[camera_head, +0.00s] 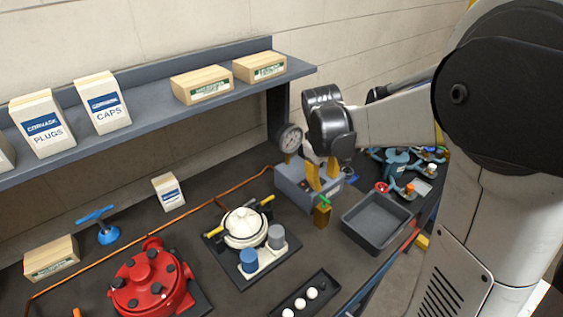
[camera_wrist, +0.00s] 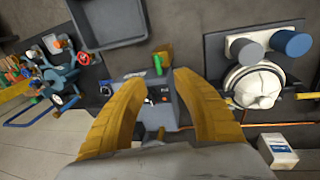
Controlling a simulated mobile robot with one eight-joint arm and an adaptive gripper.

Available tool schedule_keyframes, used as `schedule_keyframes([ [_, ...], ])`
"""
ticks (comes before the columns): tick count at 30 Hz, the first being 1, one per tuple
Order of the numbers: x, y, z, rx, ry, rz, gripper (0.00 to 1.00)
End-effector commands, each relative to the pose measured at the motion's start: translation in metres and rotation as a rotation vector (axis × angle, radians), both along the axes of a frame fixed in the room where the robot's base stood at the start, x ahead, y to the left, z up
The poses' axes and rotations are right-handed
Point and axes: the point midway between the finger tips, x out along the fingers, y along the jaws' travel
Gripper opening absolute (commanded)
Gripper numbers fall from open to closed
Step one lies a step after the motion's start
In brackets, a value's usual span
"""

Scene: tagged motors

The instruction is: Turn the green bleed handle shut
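The green bleed handle (camera_head: 325,200) sits on top of a small brass block (camera_head: 322,216) beside a blue-grey box (camera_head: 292,188) with a dial gauge (camera_head: 289,138). In the wrist view the green handle (camera_wrist: 157,64) shows just beyond the fingertips, with the brass block (camera_wrist: 165,52) behind it. My gripper (camera_head: 323,184) has two yellow fingers pointing down over the box, just above and behind the handle. In the wrist view my gripper (camera_wrist: 159,78) is open and empty, its fingers wide apart. The handle appears apart from both fingers.
An empty grey tray (camera_head: 376,222) stands right of the brass block. A plate with a white valve body (camera_head: 243,225) and capped cylinders lies to the left, a red motor (camera_head: 150,283) further left. Blue fittings (camera_head: 398,165) are at the right. A shelf (camera_head: 160,105) with boxes runs behind.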

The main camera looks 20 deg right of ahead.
Motion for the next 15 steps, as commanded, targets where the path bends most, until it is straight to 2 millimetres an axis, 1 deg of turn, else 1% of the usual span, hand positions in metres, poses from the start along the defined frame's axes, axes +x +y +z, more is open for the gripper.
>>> schedule_keyframes([
  [1,0.004,-0.005,-0.001,-0.003,0.017,0.003,0.35],
  [3,0.006,-0.009,-0.005,-0.005,0.032,0.009,0.35],
  [5,0.007,-0.011,-0.010,-0.006,0.037,0.012,0.35],
  [8,0.008,-0.013,-0.021,-0.006,0.039,0.013,0.35],
  [11,0.009,-0.016,-0.039,-0.006,0.038,0.012,0.35],
  [15,0.011,-0.021,-0.068,-0.006,0.038,0.013,0.35],
])
